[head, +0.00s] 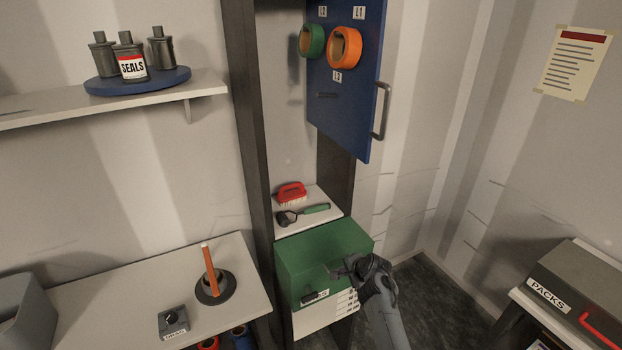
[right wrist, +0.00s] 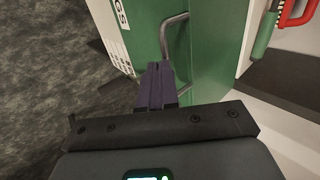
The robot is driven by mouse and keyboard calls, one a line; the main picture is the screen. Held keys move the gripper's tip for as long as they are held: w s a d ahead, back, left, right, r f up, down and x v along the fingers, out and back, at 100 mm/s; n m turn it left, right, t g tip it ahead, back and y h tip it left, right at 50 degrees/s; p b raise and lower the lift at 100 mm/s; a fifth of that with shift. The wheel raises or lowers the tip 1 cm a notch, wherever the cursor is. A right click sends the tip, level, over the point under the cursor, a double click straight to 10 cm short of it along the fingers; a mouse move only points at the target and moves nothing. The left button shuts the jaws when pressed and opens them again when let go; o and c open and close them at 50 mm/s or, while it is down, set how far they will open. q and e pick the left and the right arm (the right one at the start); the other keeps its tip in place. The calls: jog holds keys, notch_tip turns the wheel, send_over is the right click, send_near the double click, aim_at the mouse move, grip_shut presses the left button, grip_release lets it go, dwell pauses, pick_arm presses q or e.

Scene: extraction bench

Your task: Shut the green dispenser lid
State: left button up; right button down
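The green dispenser (head: 315,252) stands in the tall cabinet bay, below a small white shelf. Its green lid face also fills the middle of the right wrist view (right wrist: 205,60), with a grey bar handle (right wrist: 166,32) on it. My right gripper (head: 347,268) is at the right part of the dispenser's front. How far the lid stands open is hard to tell. My left gripper is out of view.
A blue door (head: 345,105) with tape rolls hangs open above. A red brush (head: 291,193) and a green-handled tool (head: 305,214) lie on the shelf above the dispenser. A bench (head: 125,300) stands left, a PACKS box (head: 575,285) right. Floor between is clear.

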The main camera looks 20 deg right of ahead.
jog(key=shift+s+f, duration=0.1)
jog(key=shift+f, duration=0.05)
jog(key=s+d+r+n+g+h+p, duration=0.1)
jog(key=s+r+n+p, duration=0.3)
jog(key=s, duration=0.8)
jog(key=s+d+r+n+g+h+p, duration=0.1)
jog(key=s+d+r+n+p, duration=0.15)
jog(key=s+r+p, duration=0.6)
jog(key=s+a+r+n, duration=0.1)
jog(key=s+a+n, duration=0.3)
jog(key=s, duration=0.4)
jog(key=s+a+r+n+g+y, duration=0.1)
jog(key=s+a+n, duration=0.3)
jog(key=s, duration=0.5)
jog(key=s+a+r+n+g, duration=0.1)
jog(key=s+a+r+n, duration=0.1)
jog(key=s+a+n, duration=0.2)
jog(key=s+a+p, duration=0.1)
jog(key=s+a, duration=0.2)
jog(key=s, duration=0.1)
jog(key=shift+s+a, duration=0.25)
jog(key=shift+s, duration=0.15)
